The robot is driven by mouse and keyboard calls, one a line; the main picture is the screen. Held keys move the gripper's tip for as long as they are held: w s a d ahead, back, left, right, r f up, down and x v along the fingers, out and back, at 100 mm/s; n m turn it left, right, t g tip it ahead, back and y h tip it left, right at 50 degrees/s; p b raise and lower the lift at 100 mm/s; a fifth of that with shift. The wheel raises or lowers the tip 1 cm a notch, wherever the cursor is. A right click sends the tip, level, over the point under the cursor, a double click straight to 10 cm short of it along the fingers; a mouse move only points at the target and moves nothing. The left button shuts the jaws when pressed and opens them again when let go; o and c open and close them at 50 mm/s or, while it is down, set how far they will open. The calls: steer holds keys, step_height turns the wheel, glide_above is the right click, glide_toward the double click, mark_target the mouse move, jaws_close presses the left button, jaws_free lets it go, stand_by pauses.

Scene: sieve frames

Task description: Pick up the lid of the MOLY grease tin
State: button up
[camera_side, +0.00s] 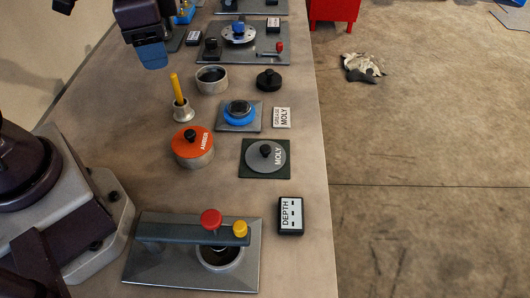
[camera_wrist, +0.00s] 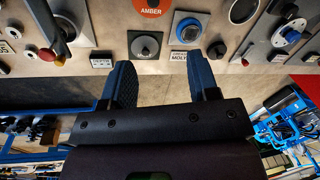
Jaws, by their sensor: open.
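The MOLY lid (camera_side: 277,157) is a grey disc with a black knob, lying on a dark green square pad. It also shows in the wrist view (camera_wrist: 152,48), above the gap between my fingers in the picture. The grease tin (camera_side: 232,121) has a blue ring and a dark open top, and sits on a grey plate beside the GREASE MOLY label (camera_side: 282,117); the tin also shows in the wrist view (camera_wrist: 183,39). My gripper (camera_wrist: 163,82) is open and empty, its blue fingers wide apart. In the side view its blue tip (camera_side: 152,57) is up at the far left, away from the lid.
An orange AMBER lid (camera_side: 183,139) tops a tin left of the MOLY lid. A yellow stick (camera_side: 176,88) stands upright in a holder. An open tin (camera_side: 211,87) and a black knobbed lid (camera_side: 268,80) lie behind. A lever fixture (camera_side: 165,233) and DEPTH box (camera_side: 290,216) are in front.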

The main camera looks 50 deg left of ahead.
steer(key=w+d+f+m+g, duration=0.2)
steer(key=w+d+f+m, duration=0.25)
steer(key=f+m, duration=0.45)
steer(key=m+t+h, duration=0.1)
steer(key=m, duration=2.1)
glide_above(266, 148)
step_height(266, 148, down, 5)
steer(key=f, duration=0.4)
steer(key=s+f, duration=0.1)
steer(key=f, duration=0.1)
steer(key=shift+a+f, duration=0.15)
steer(key=shift+a, duration=0.05)
steer(key=shift+w+d+f, duration=0.1)
steer(key=shift+w+f, duration=0.05)
steer(key=shift+f, duration=0.8)
steer(key=shift+w+f, duration=0.2)
steer(key=shift+f, duration=0.75)
steer(key=shift+w+d+f, duration=0.1)
steer(key=shift+w+f, duration=0.05)
steer(key=shift+f, duration=0.8)
steer(key=c, duration=1)
